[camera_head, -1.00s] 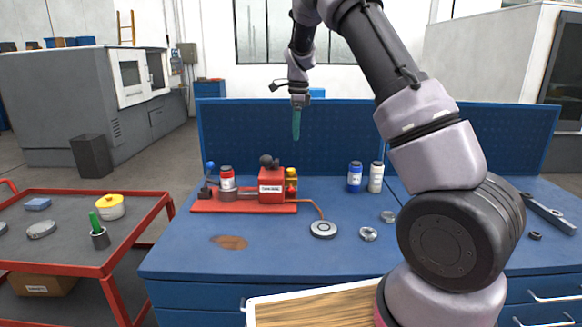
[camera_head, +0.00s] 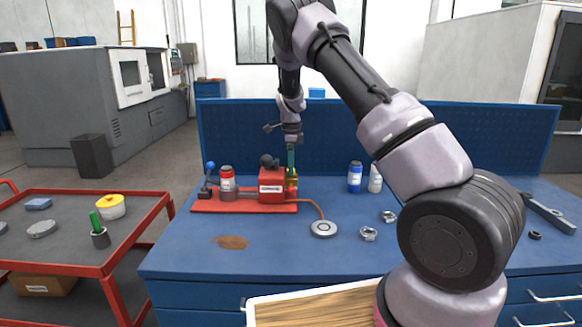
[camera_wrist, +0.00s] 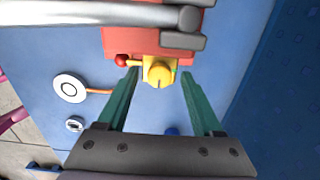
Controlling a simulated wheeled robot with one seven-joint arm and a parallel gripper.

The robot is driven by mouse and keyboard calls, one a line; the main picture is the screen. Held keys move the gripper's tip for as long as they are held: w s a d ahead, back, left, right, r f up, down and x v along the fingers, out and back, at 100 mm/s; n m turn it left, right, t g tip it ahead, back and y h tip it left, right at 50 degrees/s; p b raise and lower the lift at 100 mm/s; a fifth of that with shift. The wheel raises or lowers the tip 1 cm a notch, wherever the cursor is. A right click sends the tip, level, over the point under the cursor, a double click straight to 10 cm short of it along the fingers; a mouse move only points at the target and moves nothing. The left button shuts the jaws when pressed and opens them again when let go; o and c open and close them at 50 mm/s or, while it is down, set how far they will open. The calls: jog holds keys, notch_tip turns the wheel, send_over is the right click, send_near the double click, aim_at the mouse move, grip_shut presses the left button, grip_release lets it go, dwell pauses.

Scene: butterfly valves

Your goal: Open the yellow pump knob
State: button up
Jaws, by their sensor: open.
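The yellow pump knob (camera_wrist: 159,74) sits on a yellow block at the edge of the red pump (camera_wrist: 150,40) in the wrist view. My gripper (camera_wrist: 157,78) points down at it with its two green fingers apart, one on each side of the knob. I cannot tell whether either finger touches it. In the head view the red pump (camera_head: 271,186) stands on a red base on the blue bench. There my gripper (camera_head: 291,170) is at the pump's right side, and its fingers largely hide the knob.
A small red knob (camera_wrist: 121,60) sits left of the yellow knob. A grey cylinder (camera_wrist: 100,14) lies across the pump's top in the wrist view. A round grey disc (camera_head: 323,229) and nuts lie in front. The bench's front middle is clear.

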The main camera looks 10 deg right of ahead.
jog(key=shift+f, duration=0.1)
grip_shut()
jog(key=shift+n, duration=2.9)
grip_release()
